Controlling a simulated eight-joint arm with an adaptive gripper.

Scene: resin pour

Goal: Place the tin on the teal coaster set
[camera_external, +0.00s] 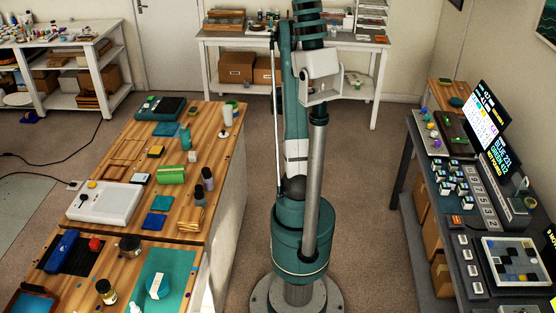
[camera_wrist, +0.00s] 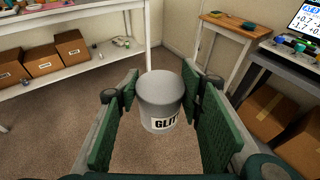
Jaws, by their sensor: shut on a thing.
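My gripper (camera_wrist: 161,76) has green-padded fingers on both sides of a pale grey tin (camera_wrist: 160,97) and is shut on it. The tin is upright, with a label that reads "GLIT" before the finger hides the rest. It is held in the air above the carpet. A small teal piece (camera_wrist: 249,25) lies on the wooden side table, ahead and to the right of my gripper; it also shows in the external view (camera_external: 456,101). It may be the coaster set, but it is too small to be sure. My gripper and the tin do not show in the external view.
The wooden side table (camera_wrist: 232,30) also holds a small green item (camera_wrist: 216,14). A dark desk (camera_external: 420,170) with a screen and samples stands right. A white shelf bench (camera_wrist: 75,65) with boxes is at the back. A cluttered wooden workbench (camera_external: 215,150) is left.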

